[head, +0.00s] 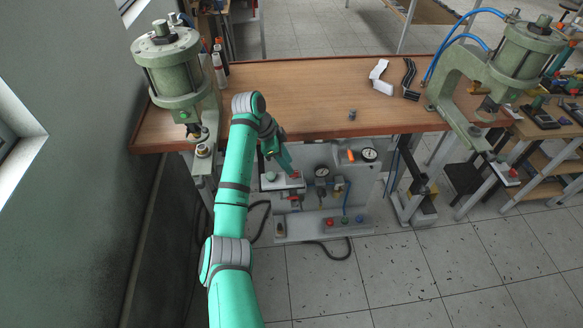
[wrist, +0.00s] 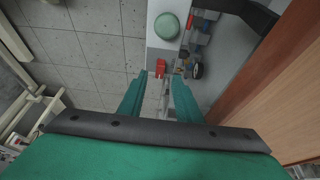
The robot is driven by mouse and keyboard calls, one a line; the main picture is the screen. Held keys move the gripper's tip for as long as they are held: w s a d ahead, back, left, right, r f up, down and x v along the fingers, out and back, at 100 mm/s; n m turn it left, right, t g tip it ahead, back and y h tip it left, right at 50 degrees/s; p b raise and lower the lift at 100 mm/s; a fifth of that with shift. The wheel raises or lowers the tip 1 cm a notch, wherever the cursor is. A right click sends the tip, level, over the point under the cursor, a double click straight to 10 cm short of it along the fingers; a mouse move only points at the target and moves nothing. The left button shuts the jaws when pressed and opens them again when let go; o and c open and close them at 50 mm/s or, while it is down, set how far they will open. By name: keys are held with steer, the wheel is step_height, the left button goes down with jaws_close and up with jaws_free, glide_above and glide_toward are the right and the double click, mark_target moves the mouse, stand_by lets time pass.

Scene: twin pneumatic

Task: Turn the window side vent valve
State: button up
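A red valve handle (head: 296,174) sits on the grey pneumatic panel under the table, on the side nearer the window. It also shows in the wrist view as a small red handle (wrist: 161,68), lying ahead of and between my fingertips. My gripper (head: 288,166) points down at the panel, just in front of the table edge. In the wrist view my gripper (wrist: 160,80) has its two fingers apart with nothing between them. I cannot tell whether a finger touches the handle. An orange lever (head: 351,155) is farther right on the panel.
A wooden table (head: 300,90) overhangs the panel. A green press (head: 175,70) stands at left and another (head: 520,50) at right. Gauges (head: 370,154), a green round knob (wrist: 167,25) and colored buttons (head: 345,220) are near. A black hose lies on the floor.

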steer(key=v, duration=0.6)
steer(key=shift+r, duration=0.35)
steer(key=shift+a+f, duration=0.1)
